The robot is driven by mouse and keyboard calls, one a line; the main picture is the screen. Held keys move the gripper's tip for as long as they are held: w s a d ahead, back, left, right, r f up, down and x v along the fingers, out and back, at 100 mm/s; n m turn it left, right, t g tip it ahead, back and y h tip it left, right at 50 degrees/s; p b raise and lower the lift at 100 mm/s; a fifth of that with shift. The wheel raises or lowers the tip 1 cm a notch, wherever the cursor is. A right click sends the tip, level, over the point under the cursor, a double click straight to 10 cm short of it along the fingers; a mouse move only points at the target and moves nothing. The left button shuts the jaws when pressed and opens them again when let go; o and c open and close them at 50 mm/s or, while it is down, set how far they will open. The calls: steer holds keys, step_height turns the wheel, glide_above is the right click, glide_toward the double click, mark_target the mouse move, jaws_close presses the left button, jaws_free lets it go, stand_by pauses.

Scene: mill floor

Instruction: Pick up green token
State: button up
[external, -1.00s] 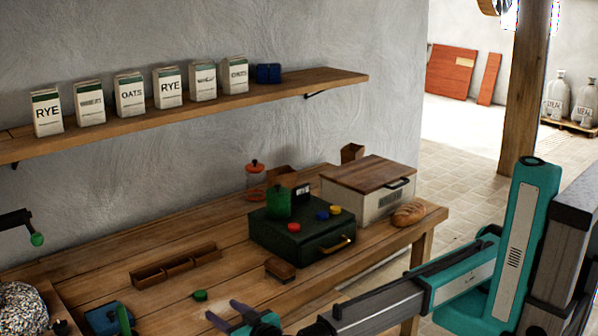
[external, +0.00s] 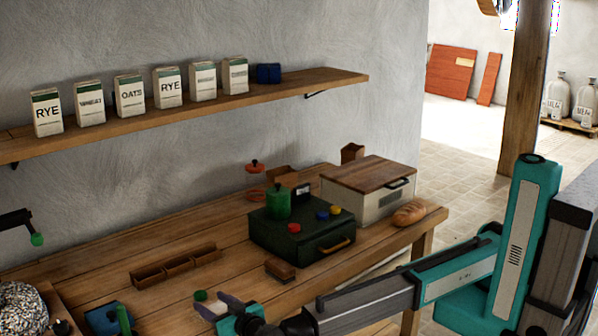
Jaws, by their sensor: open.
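The green token (external: 200,295) is a small round piece on the wooden workbench, left of the dark green box. My gripper (external: 207,303) is open, with its two fingers pointing left toward the token. The token shows at the fingertips, partly hidden by them. I cannot tell whether the fingers touch it or how far they are above the bench.
A dark green box (external: 318,246) bears a green canister (external: 278,203) and red, blue and yellow pieces. A small brown block (external: 280,269) lies near my gripper. A long wooden compartment tray (external: 176,266) lies behind the token. A blue item (external: 101,320) is at left.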

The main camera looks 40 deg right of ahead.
mark_target(203, 296)
steer(key=shift+w+d+f+p, duration=0.1)
steer(key=shift+w+f+p, duration=0.1)
steer(key=shift+w, duration=0.95)
steer(key=shift+w+d+f+p, duration=0.1)
steer(key=shift+w+p, duration=0.05)
steer(key=shift+w, duration=1)
steer(key=c, duration=1.2)
